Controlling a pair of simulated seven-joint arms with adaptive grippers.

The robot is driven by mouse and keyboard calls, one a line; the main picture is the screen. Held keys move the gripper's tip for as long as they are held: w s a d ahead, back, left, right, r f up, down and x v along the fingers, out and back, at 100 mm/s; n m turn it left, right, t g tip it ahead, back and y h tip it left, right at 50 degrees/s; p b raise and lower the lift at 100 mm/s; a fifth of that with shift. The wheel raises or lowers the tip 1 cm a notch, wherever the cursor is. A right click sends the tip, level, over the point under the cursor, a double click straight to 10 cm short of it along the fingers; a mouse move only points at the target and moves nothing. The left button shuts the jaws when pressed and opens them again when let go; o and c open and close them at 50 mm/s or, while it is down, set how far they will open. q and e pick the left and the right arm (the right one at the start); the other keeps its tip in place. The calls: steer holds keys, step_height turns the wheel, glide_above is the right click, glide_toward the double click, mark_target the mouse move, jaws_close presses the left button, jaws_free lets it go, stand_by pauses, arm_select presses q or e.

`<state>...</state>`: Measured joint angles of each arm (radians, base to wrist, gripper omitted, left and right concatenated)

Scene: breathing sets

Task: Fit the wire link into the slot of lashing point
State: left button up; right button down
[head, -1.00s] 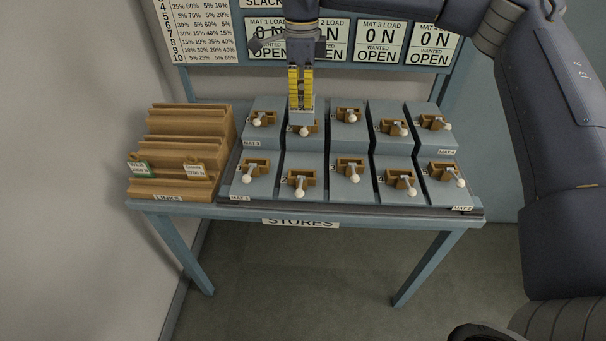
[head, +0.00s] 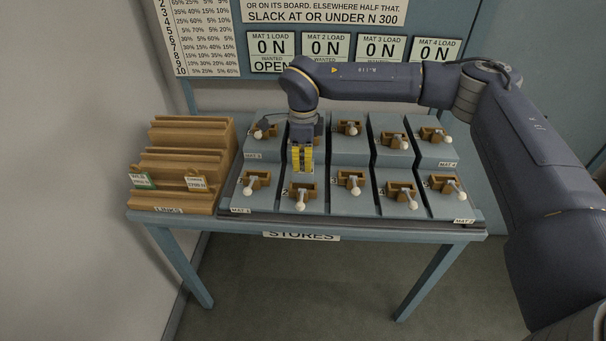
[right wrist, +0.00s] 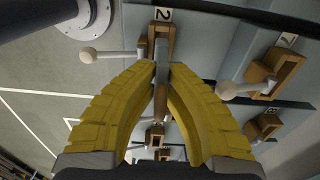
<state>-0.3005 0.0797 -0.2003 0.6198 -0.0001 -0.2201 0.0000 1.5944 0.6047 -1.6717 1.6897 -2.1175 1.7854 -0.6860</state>
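My right gripper (head: 302,160) points down over the second column of lashing points, just behind the front-row one marked 2 (head: 301,192). Its yellow fingers are nearly together on a thin grey piece, which appears to be the wire link (right wrist: 163,62), seen edge-on in the right wrist view. The fingers hide most of it. The brown lashing point 2 also shows in the right wrist view (right wrist: 170,33), beyond the fingertips, with its white-knobbed lever to the left. I cannot tell whether the link touches the slot. My left gripper is not in view.
A wooden rack (head: 185,165) at the left holds a green-labelled link (head: 141,181) and an orange-labelled link (head: 196,184). Other lashing points with white-knobbed levers surround the gripper in two stepped rows. Load boards (head: 325,48) hang behind.

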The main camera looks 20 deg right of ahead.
mark_target(303, 173)
steer(key=shift+f, duration=2.1)
steer(key=shift+f, duration=0.15)
steer(key=c, duration=1.6)
jaws_free()
step_height(303, 173, up, 12)
steer(key=shift+r, duration=0.15)
